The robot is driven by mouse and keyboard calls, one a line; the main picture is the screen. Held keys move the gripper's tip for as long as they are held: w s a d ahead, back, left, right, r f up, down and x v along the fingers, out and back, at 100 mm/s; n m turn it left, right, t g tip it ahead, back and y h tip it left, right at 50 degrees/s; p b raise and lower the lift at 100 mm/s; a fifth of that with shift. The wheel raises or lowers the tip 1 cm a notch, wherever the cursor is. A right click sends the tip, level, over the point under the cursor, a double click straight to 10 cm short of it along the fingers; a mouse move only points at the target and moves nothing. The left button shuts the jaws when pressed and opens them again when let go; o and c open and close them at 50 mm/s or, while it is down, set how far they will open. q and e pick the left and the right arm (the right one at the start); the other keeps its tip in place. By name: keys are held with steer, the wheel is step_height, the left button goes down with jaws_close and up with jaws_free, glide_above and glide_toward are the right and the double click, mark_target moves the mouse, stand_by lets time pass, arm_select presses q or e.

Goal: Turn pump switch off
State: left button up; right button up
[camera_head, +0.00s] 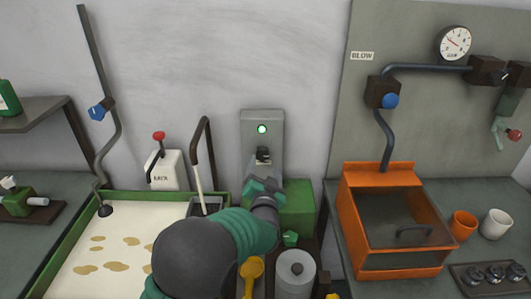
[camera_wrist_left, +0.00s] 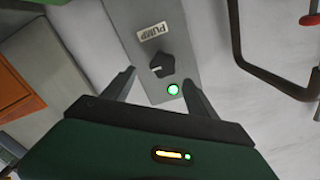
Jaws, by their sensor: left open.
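The pump switch is a black rotary knob (camera_wrist_left: 162,65) on a grey box (camera_head: 262,119). A lit green lamp (camera_head: 262,129) sits on the box and also shows in the left wrist view (camera_wrist_left: 173,89). The wrist view shows a PUMP label (camera_wrist_left: 153,31) on the box, turned around in that picture. My left gripper (camera_wrist_left: 158,77) is open, with its fingers apart on either side of the knob in that view. Whether they touch the knob I cannot tell. In the head view my arm covers the lower part of the box. My right gripper is not in view.
A dark bent handle (camera_head: 201,145) stands left of the box. A white canister with a red knob (camera_head: 164,168) is further left, behind a green-rimmed tray (camera_head: 152,194). An orange bin (camera_head: 390,180) stands to the right. A grey cylinder (camera_head: 295,277) is near the front.

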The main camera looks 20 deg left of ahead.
mark_target(262, 155)
arm_select(q)
steer(key=x, duration=0.7)
steer(key=shift+a, duration=0.4)
steer(key=shift+w+d+f, duration=0.1)
steer(key=shift+w+d, duration=0.05)
steer(key=shift+w, duration=0.35)
steer(key=shift+s, duration=0.1)
steer(key=c, duration=1.4)
